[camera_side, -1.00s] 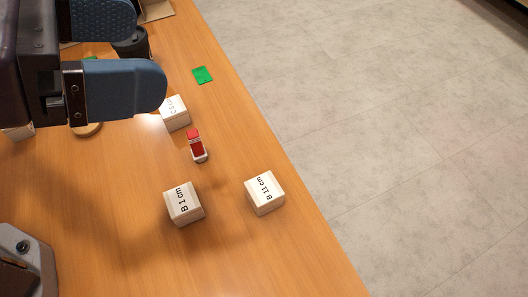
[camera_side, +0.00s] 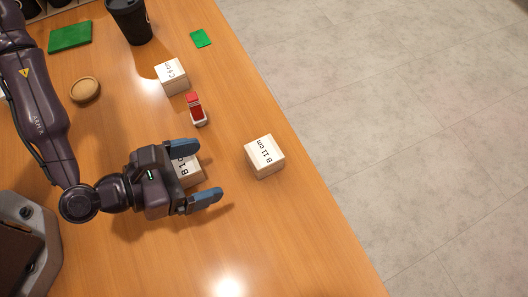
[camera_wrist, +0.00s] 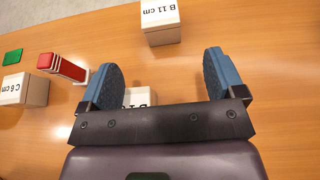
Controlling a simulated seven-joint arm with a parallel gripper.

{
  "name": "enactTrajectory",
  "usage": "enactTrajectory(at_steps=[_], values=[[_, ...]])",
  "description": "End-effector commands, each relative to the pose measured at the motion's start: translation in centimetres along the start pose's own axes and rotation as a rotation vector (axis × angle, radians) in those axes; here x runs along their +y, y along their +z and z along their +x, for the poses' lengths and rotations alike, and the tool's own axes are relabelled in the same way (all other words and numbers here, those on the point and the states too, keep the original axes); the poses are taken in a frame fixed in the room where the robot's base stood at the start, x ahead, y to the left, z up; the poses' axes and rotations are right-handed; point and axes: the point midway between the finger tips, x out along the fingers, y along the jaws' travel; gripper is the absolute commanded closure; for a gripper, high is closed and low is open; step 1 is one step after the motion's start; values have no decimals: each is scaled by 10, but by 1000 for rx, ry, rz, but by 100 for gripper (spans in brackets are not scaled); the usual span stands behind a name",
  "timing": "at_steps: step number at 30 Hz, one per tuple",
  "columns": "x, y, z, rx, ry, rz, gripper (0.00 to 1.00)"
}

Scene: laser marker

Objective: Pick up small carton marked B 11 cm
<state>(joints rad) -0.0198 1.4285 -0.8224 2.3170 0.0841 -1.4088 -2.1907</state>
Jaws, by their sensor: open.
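The small carton marked B 11 cm (camera_side: 264,157) is a pale box standing on the wooden table near its right edge. In the wrist view the B 11 cm carton (camera_wrist: 160,24) is at the top, beyond the fingertips. My gripper (camera_side: 207,170) is open, with blue fingers pointing toward that carton and a gap between them and it. The gripper also shows in the wrist view (camera_wrist: 163,72), with nothing held. A carton marked B 1 cm (camera_side: 189,172) is partly hidden under my gripper; its edge shows between the fingers in the wrist view (camera_wrist: 139,97).
A red and white object (camera_side: 196,108) and a carton marked C 6 cm (camera_side: 171,77) stand farther back. A green card (camera_side: 201,38), a black cup (camera_side: 131,22), a round wooden piece (camera_side: 85,90) and a green pad (camera_side: 69,38) lie beyond. The table front is clear.

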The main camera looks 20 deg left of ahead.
Motion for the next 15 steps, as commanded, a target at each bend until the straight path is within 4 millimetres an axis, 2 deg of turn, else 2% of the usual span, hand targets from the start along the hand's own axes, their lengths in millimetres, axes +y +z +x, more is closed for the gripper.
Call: enactTrajectory(at_steps=[10,15], values=[[0,-2,58,-1,2,2,12],[0,-2,75,0,1,1,12]])
